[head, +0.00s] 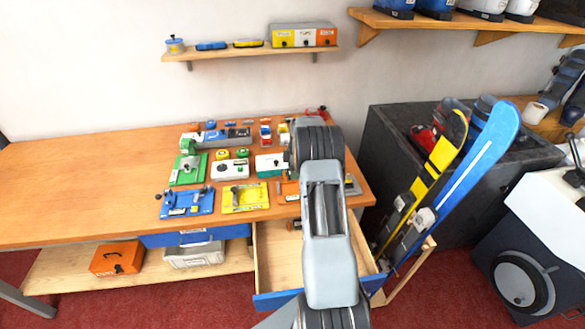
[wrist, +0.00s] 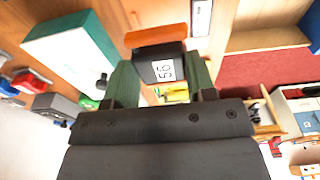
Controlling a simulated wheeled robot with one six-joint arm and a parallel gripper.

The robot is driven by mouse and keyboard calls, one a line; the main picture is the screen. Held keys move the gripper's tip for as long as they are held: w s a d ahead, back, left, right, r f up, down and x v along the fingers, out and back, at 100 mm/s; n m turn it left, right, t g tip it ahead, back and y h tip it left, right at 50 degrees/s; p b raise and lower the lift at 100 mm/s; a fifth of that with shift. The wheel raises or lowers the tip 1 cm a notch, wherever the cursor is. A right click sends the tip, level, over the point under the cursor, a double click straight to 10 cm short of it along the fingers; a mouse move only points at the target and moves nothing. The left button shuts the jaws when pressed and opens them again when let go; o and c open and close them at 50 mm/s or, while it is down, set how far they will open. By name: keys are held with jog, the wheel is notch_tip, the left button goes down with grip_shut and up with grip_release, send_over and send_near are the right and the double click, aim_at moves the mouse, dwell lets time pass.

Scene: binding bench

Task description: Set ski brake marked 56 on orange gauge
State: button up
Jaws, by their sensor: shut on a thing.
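My gripper (wrist: 160,88) is shut on the ski brake marked 56 (wrist: 146,73), a dark block with a white label, in the wrist view. The label is turned sideways between the two green-grey fingers. An orange bar (wrist: 155,36) shows just past the block; I cannot tell whether it belongs to the brake or lies behind it. In the head view my arm hides the gripper and the brake. The orange gauge (head: 284,188) shows only partly beside my arm, near the bench's front right. Whether the brake touches anything below is not clear.
A blue gauge (head: 187,202) and a yellow gauge (head: 245,197) lie left of the orange one. A white and teal box (head: 269,165) stands behind it. An open drawer (head: 278,255) juts out below the front edge. The bench's left side is clear.

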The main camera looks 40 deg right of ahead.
aim_at(293, 188)
jog(key=shift+f+b, duration=0.6)
jog(key=shift+f, duration=1.25)
jog(key=shift+f+b, duration=0.9)
jog(key=shift+f, duration=0.1)
jog(key=shift+d+b, duration=0.1)
jog(key=shift+b, duration=0.45)
jog(key=shift+f, duration=0.2)
jog(key=shift+f+b, duration=0.35)
jog(key=shift+b, duration=0.2)
jog(key=o, duration=0.9)
